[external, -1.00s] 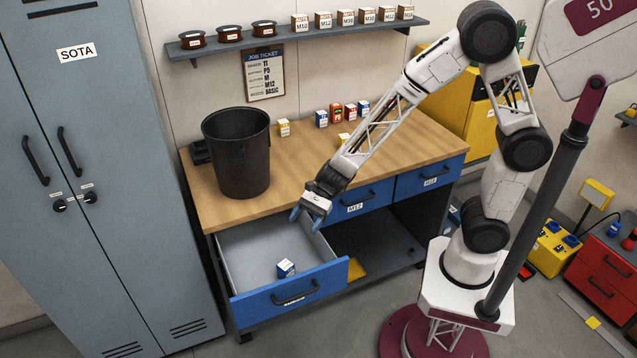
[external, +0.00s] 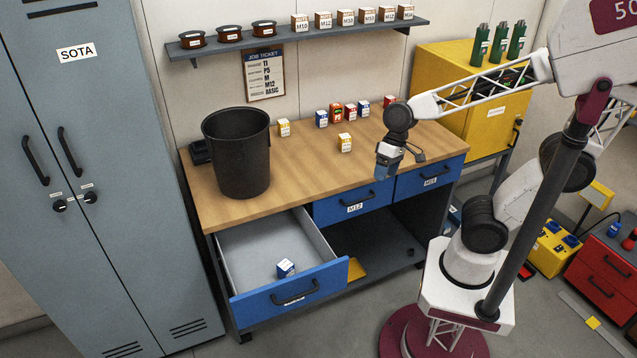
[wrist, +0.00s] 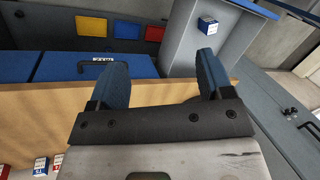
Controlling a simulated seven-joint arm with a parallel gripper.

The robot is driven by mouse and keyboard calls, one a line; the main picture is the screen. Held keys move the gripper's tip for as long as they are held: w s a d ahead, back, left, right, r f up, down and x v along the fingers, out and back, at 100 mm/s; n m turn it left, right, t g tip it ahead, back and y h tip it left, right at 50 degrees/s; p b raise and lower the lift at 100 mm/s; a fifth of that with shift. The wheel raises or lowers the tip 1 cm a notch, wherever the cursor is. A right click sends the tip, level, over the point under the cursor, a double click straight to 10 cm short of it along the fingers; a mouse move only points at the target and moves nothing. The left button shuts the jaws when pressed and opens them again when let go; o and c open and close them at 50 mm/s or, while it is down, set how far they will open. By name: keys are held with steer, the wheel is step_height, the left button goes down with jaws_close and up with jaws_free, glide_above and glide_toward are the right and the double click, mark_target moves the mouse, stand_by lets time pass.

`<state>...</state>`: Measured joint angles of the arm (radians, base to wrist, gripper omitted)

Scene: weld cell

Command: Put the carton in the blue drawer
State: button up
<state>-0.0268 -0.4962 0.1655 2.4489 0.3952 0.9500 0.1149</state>
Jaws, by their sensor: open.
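A small blue-and-white carton (external: 285,268) lies inside the open blue drawer (external: 288,289), toward its front; it also shows in the wrist view (wrist: 207,25). The drawer is pulled out at the left of the workbench. My gripper (external: 389,168) is open and empty, over the right front of the bench and clear of the carton. In the wrist view its two blue fingers (wrist: 158,80) are spread with nothing between them. Several similar cartons stand on the bench top, among them a yellow-and-white one (external: 345,143) nearer the front.
A black bin (external: 237,152) stands on the bench's left part. Two other blue drawers, the M12 drawer (external: 355,200) and one to its right (external: 430,178), are shut. A grey locker (external: 85,180) stands close left of the open drawer.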

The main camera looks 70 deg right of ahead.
steer(key=s+d+r+n+t+h, duration=0.1)
steer(key=s+d+r+n+h, duration=0.2)
steer(key=s+d, duration=0.2)
steer(key=shift+s+d+r+h, duration=0.2)
steer(key=shift+s+d+h, duration=0.15)
steer(key=shift+d, duration=0.6)
steer(key=shift+w, duration=0.1)
stand_by(0.4)
